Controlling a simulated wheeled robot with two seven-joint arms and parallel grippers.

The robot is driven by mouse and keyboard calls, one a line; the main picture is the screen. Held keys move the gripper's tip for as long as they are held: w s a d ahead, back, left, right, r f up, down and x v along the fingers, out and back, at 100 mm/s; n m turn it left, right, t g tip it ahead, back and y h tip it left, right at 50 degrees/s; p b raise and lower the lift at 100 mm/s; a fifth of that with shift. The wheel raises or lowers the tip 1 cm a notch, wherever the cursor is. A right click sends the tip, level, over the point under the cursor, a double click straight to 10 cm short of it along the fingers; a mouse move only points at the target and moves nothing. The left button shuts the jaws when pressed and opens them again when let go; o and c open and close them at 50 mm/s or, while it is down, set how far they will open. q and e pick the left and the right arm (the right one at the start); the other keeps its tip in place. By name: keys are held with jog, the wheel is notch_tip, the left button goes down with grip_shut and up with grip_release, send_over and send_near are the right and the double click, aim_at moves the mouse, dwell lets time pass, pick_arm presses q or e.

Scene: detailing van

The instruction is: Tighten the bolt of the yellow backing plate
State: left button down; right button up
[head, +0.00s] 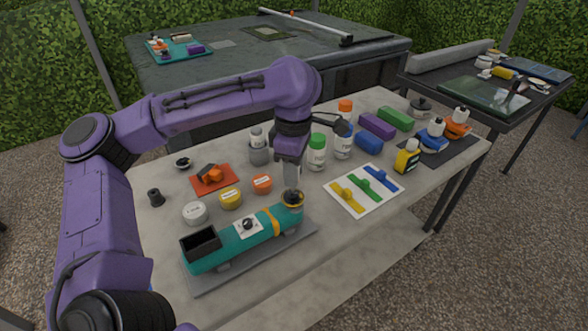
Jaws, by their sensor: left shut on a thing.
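A teal polisher (225,247) with an orange band and a dark open box at its left end lies on a grey mat (210,281) at the front of the table. The yellow backing plate (293,205) sits at the polisher's right end, facing up. My left gripper (292,188) points straight down over the plate's middle. It is shut at the bolt, which is mostly hidden by the fingers. I cannot see the bolt's thread or how far in it sits. My right gripper is not in view.
Near the polisher stand several round jars, including a yellow one (230,199), and an orange tray (214,178). Behind the gripper are a green-capped bottle (317,155) and a grey cup (259,153). A white board with coloured strips (348,205) lies to the right. The front right tabletop is clear.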

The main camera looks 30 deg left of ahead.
pick_arm(q)
jog(key=shift+s+f+b, duration=0.1)
jog(key=shift+f+b, duration=0.2)
jog(key=shift+f, duration=0.1)
dwell(0.3)
jog(key=m+b, duration=0.2)
jog(key=b, duration=0.2)
jog(key=m+b, duration=0.3)
jog(key=b, duration=0.2)
jog(key=shift+d+f, duration=0.1)
jog(key=shift+f, duration=0.3)
jog(key=shift+r+m, duration=0.2)
jog(key=shift+m, duration=0.2)
jog(key=shift+r, duration=0.2)
jog(key=shift+r, duration=0.15)
jog(key=shift+r+p, duration=0.4)
